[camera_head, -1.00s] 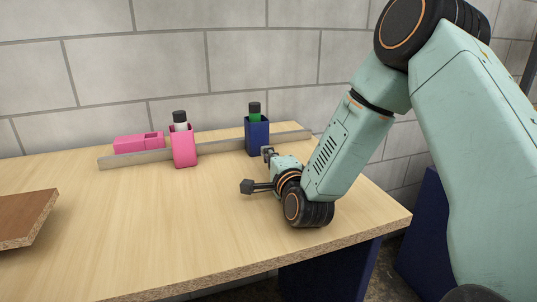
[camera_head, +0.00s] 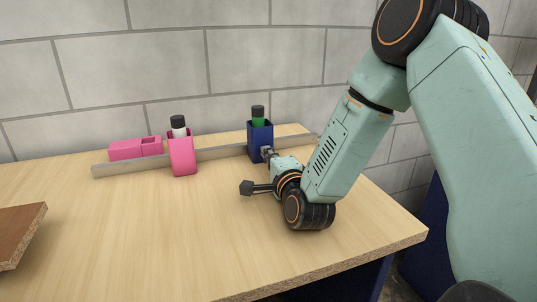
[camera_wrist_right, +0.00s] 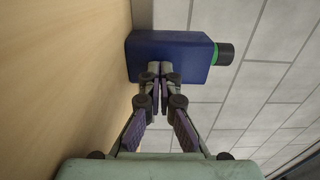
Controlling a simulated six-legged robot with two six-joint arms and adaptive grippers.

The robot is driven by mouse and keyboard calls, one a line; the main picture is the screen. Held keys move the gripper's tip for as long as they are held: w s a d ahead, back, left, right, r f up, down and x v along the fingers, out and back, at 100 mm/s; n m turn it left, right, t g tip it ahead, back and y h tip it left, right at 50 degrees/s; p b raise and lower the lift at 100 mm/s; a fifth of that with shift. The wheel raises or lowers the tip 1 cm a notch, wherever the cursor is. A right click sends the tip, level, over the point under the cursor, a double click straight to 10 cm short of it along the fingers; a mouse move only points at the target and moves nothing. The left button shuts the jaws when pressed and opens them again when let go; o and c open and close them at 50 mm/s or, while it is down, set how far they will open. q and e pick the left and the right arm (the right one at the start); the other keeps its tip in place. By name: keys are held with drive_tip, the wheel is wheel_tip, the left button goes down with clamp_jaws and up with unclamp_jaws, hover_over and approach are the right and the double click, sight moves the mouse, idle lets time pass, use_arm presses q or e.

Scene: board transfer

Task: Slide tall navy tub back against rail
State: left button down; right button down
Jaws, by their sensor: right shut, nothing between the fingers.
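The tall navy tub (camera_head: 259,144) stands upright at the rail (camera_head: 215,153) on the right part of the table, with a green bottle with a black cap (camera_head: 257,116) in it. My right gripper (camera_head: 266,153) is shut and empty, its fingertips at the tub's near side. In the right wrist view the navy tub (camera_wrist_right: 168,56) lies right before the shut fingertips (camera_wrist_right: 160,68), which appear to touch its face. Whether the tub's back touches the rail is hidden. My left gripper is not in view.
A tall pink tub (camera_head: 182,157) with a black-capped bottle stands in front of the rail. A low pink box (camera_head: 135,149) lies behind the rail at left. A brown board (camera_head: 18,232) is at the left edge. The table's middle is clear.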

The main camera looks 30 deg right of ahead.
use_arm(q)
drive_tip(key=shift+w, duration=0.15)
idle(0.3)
use_arm(e)
drive_tip(key=shift+w, duration=0.55)
drive_tip(key=shift+w+d+r+b, duration=0.1)
drive_tip(key=shift+r+b, duration=0.15)
drive_tip(key=shift+b, duration=0.1)
drive_tip(key=shift+r, duration=0.2)
drive_tip(key=shift+f, duration=0.1)
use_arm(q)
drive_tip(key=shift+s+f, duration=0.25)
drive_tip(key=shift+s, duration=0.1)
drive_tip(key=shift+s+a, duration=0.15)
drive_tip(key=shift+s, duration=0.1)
use_arm(e)
drive_tip(key=shift+s+f, duration=0.2)
